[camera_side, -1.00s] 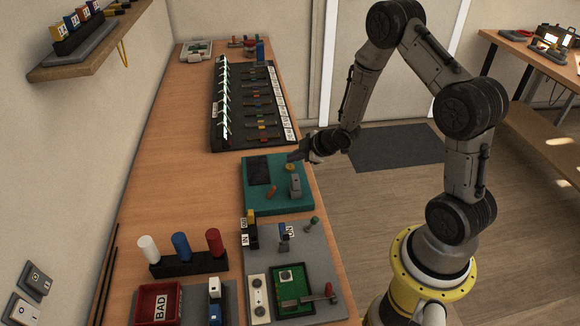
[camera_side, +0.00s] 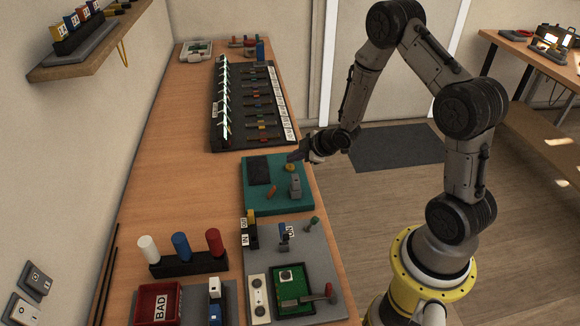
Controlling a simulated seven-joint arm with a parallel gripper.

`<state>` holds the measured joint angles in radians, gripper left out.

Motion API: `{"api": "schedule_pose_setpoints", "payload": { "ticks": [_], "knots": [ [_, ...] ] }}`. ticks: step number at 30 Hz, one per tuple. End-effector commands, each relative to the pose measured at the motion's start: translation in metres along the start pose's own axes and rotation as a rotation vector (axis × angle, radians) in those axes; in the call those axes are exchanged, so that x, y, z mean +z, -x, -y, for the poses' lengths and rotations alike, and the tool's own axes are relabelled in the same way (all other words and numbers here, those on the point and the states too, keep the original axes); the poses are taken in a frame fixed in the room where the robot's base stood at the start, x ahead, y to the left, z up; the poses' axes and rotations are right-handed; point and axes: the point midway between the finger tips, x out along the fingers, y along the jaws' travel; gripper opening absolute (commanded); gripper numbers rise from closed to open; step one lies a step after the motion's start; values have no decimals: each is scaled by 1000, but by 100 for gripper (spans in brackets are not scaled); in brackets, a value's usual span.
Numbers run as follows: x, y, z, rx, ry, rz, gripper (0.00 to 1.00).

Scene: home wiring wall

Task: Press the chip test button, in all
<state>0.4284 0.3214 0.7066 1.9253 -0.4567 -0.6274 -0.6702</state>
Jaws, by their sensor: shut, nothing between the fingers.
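My gripper (camera_side: 297,156) is shut and empty. It hangs above the back right part of the teal board (camera_side: 262,204), apart from the things on it. The chip tester seems to be the grey panel (camera_side: 318,262) at the front, with a green board (camera_side: 290,305) in a tray holding a small white-topped chip (camera_side: 286,276). A white plate (camera_side: 258,297) with two round knobs or buttons stands beside the green tray. I cannot tell which part is the test button. A red-handled lever (camera_side: 328,291) lies across the tray's right side.
A black rack (camera_side: 218,145) with several coloured parts stands behind the teal board. White, blue and red cylinders (camera_side: 180,245) stand in a black holder at front left. A red bin (camera_side: 150,300) marked BAD is in front of them. The table's left middle is clear.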

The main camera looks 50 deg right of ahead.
Motion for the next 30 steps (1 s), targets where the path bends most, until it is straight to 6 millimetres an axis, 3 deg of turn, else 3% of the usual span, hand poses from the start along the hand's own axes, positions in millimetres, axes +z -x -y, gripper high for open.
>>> {"api": "schedule_pose_setpoints", "payload": {
  "ticks": [30],
  "knots": [
    [6, -8, 6, -1, 0, 0, 0]
  ]
}}
